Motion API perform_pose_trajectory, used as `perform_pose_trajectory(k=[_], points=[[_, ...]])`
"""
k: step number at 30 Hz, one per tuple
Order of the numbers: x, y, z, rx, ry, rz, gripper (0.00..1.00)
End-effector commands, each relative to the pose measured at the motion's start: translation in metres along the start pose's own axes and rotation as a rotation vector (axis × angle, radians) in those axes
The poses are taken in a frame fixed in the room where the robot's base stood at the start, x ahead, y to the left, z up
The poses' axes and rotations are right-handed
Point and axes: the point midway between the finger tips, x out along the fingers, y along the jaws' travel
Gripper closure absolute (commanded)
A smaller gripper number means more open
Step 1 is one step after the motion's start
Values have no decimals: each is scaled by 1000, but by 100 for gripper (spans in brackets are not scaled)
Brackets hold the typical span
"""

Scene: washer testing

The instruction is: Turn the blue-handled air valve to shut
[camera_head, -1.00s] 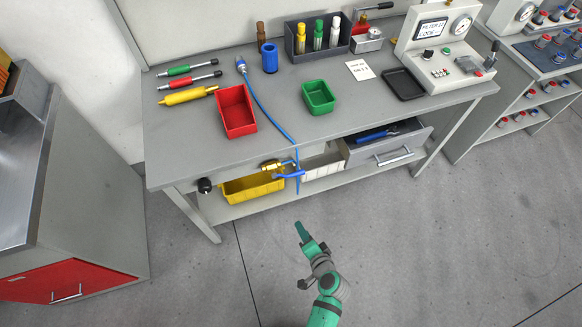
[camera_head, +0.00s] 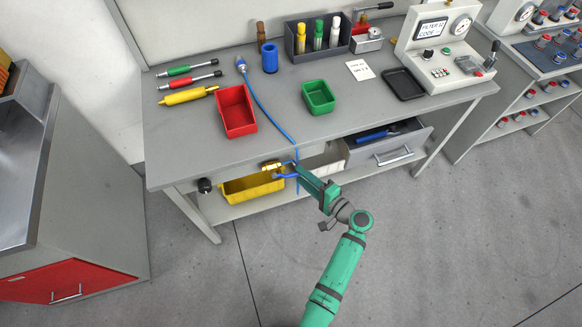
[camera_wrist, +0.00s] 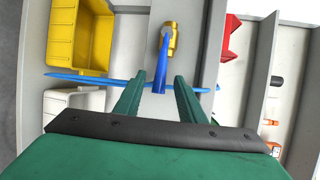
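The air valve has a brass body (camera_head: 271,166) under the front edge of the bench, with a blue lever handle (camera_head: 281,176). In the wrist view the brass body (camera_wrist: 172,38) is at top centre and the blue handle (camera_wrist: 162,66) points down toward me. My gripper (camera_head: 296,168) is at the handle's right end in the head view. In the wrist view my gripper (camera_wrist: 159,80) is open, its green fingers on either side of the handle's end with a gap at each side. I cannot tell how deep the handle is between them.
A blue hose (camera_head: 264,105) hangs over the bench edge and crosses behind my fingers in the wrist view (camera_wrist: 85,77). A yellow bin (camera_head: 250,187) sits on the lower shelf. An open drawer (camera_head: 385,145) juts out at right. The floor in front is clear.

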Motion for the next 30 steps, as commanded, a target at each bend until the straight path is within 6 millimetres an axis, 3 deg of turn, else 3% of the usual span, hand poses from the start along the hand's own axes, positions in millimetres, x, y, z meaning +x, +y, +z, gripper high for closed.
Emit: perform_pose_trajectory(k=[6, 12, 24, 29, 30], points=[[39, 0, 1, 0, -3, 1, 64], [61, 0, 0, -1, -1, 1, 64], [67, 0, 0, -1, 1, 1, 64], [67, 0, 0, -1, 1, 1, 99], [67, 0, 0, -1, 1, 1, 100]])
